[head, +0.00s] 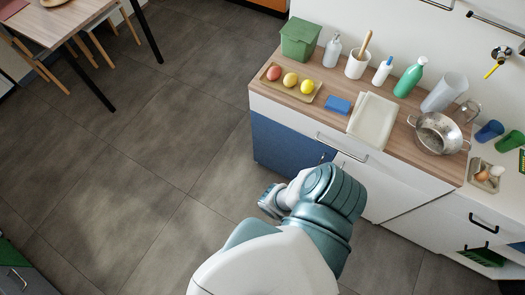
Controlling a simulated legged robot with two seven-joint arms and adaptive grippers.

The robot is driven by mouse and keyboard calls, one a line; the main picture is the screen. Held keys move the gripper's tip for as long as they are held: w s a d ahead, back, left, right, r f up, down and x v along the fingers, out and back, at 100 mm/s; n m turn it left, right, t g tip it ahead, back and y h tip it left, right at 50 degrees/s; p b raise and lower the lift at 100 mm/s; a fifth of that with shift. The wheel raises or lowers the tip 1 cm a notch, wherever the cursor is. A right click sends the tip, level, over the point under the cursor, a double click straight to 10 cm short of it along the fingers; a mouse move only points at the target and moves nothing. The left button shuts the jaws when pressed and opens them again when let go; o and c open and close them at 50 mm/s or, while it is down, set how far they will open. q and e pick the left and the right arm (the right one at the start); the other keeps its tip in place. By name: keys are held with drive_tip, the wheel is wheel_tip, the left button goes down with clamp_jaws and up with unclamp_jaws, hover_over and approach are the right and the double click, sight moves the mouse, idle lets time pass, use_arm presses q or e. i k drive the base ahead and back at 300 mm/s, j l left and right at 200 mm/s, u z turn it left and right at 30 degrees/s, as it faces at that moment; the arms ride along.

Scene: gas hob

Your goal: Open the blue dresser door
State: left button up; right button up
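The blue dresser door (285,142) is the blue front panel at the left end of the wood-topped cabinet. It looks flush with the cabinet front, so it appears closed. A small handle shows near its right edge; its lower right part is hidden behind my arm. One arm of mine rises from the bottom middle, bends at the right and points back left; I take it for my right arm. Its gripper (270,200) is low in front of the blue door, apparently apart from the handle. Its fingers are small and partly covered, so their opening is unclear. My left gripper is not visible.
White drawers and doors continue right. A table (60,20) stands far left. Tiled floor left of the cabinet is clear.

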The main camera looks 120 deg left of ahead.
sight(284, 150)
drive_tip(key=j+u, duration=0.15)
drive_tip(key=u, duration=3.3)
drive_tip(key=j, duration=0.1)
